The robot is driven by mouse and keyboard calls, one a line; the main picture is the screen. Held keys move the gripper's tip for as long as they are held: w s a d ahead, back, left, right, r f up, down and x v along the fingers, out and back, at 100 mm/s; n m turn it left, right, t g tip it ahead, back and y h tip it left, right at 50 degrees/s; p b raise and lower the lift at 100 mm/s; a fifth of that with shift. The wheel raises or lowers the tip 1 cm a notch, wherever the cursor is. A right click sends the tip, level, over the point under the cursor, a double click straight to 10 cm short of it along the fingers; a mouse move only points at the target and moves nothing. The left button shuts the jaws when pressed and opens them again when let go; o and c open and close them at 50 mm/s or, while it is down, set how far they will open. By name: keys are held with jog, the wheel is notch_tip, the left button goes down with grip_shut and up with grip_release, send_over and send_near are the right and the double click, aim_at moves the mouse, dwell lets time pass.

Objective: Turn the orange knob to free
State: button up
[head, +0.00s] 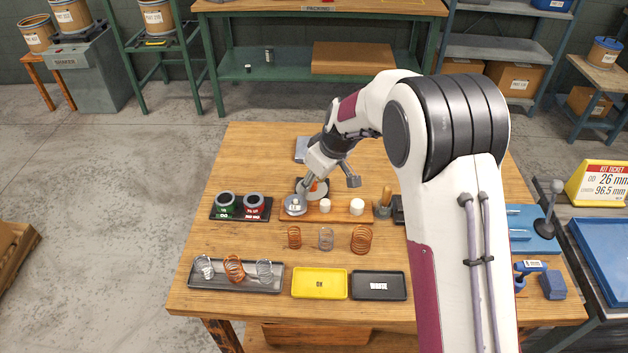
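The orange knob (316,184) shows only as a small orange patch at a grey round disc (322,194), behind the wooden strip near the middle of the bench. My gripper (309,188) points down at this spot and covers much of the knob and disc. I cannot tell whether its fingers touch the knob, or whether they are open or shut. Any marking for free on the knob is hidden or too small to read.
A wooden strip (340,214) with white pegs lies in front of the disc. Several loose springs (326,238) stand before it. A grey spring tray (240,283), a yellow tray (320,284) and a black tray (379,285) line the front. My arm hides the bench's right-centre.

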jog(key=shift+r, duration=0.15)
jog(key=v, duration=1.1)
jog(key=shift+r, duration=0.3)
jog(key=shift+s+d, duration=0.1)
jog(key=shift+d, duration=0.05)
jog(key=f+m, duration=0.1)
jog(key=w+a+f+m, duration=0.1)
jog(key=f+m, duration=0.1)
jog(key=f, duration=0.1)
jog(key=shift+w+a, duration=0.15)
jog(key=shift+w, duration=0.1)
dwell(0.3)
jog(key=shift+x, duration=3.85)
